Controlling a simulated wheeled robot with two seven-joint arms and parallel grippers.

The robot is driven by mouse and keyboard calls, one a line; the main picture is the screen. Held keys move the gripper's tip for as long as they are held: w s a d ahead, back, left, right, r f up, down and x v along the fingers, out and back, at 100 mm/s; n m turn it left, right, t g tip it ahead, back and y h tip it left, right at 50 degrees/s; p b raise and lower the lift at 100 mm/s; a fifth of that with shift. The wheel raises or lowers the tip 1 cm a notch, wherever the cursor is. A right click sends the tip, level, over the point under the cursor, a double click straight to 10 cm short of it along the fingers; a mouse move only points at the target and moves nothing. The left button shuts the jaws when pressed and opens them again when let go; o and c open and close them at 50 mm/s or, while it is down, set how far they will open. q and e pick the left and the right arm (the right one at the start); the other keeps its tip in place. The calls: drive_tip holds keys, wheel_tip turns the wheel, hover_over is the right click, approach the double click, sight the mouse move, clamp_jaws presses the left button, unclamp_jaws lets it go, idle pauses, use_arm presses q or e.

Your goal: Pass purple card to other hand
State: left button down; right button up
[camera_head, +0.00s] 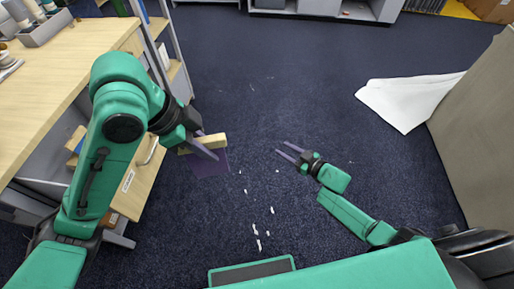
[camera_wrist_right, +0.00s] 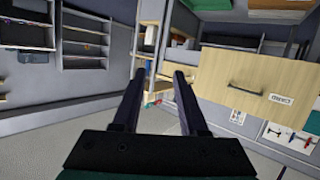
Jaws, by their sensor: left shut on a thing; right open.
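The purple card (camera_head: 211,164) hangs in the air at my left gripper (camera_head: 208,146), in the head view. My left gripper is shut, with the card at its fingers and a pale wooden piece (camera_head: 215,142) along the card's upper edge. I cannot tell whether that piece is joined to the card. My right gripper (camera_head: 287,152) is open and empty, to the right of the card and apart from it. In the right wrist view its two fingers (camera_wrist_right: 157,88) stand apart with nothing between them. I do not see the card in that view.
A wooden-topped table (camera_head: 60,70) with shelves and drawers stands at the left, close to my left arm. The dark blue carpet (camera_head: 300,80) is open in the middle, with small white scraps (camera_head: 257,231). A white cloth (camera_head: 405,100) lies right, beside a grey panel (camera_head: 480,130).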

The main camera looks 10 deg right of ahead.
drive_tip(key=a+r+n+g+y, duration=0.2)
drive_tip(key=a+r+n+y, duration=0.35)
drive_tip(key=r, duration=0.55)
drive_tip(key=n+g+y, duration=0.5)
drive_tip(key=n+g, duration=0.2)
drive_tip(key=g, duration=0.5)
approach(207, 162)
drive_tip(key=shift+m+h, duration=0.25)
drive_tip(key=shift+m, duration=0.1)
drive_tip(key=a, duration=1)
drive_tip(key=shift+s+a, duration=0.15)
drive_tip(key=shift+s, duration=0.1)
clamp_jaws()
use_arm(q)
drive_tip(key=c, duration=0.7)
unclamp_jaws()
